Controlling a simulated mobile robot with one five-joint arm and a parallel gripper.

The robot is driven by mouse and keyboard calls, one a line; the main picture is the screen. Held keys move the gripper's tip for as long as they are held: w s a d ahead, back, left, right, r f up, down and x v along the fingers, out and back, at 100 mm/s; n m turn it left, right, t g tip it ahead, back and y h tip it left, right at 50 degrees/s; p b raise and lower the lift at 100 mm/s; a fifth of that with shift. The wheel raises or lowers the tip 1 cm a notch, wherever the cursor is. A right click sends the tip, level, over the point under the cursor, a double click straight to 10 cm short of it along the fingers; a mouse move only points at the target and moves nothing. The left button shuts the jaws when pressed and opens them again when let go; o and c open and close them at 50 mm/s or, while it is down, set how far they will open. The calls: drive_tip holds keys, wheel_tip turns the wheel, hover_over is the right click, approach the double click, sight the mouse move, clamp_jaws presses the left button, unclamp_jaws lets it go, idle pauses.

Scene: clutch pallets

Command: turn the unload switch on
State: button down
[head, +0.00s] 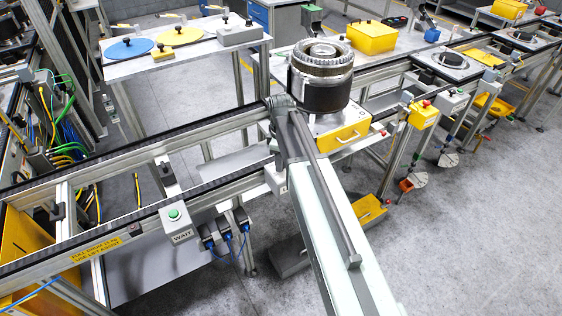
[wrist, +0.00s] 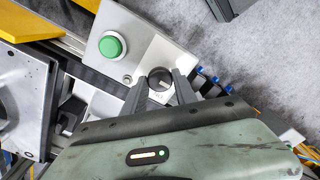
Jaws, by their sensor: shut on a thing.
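The unload switch appears to be the dark round knob (wrist: 158,76) on a pale control box (wrist: 141,49) in the wrist view. A lighter pointer bar shows on the knob, but I cannot read any markings. My gripper (wrist: 160,81) has one finger on each side of the knob and is shut on it. In the head view my arm reaches the conveyor's front rail, and a pale box (head: 275,181) there is mostly hidden behind the arm. The gripper itself is hidden in that view.
A green button (wrist: 112,45) sits beside the knob on the same box. A WAIT box (head: 180,226) is on the rail to the left. The floor (head: 470,215) at right is open.

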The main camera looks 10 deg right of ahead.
drive_tip(key=m, duration=0.5)
drive_tip(key=shift+w+m, duration=0.1)
drive_tip(key=shift+m, duration=0.3)
drive_tip(key=m, duration=0.5)
drive_tip(key=shift+m, duration=0.7)
drive_tip(key=c, duration=1)
unclamp_jaws()
drive_tip(key=shift+o, duration=0.2)
drive_tip(key=shift+r, duration=0.15)
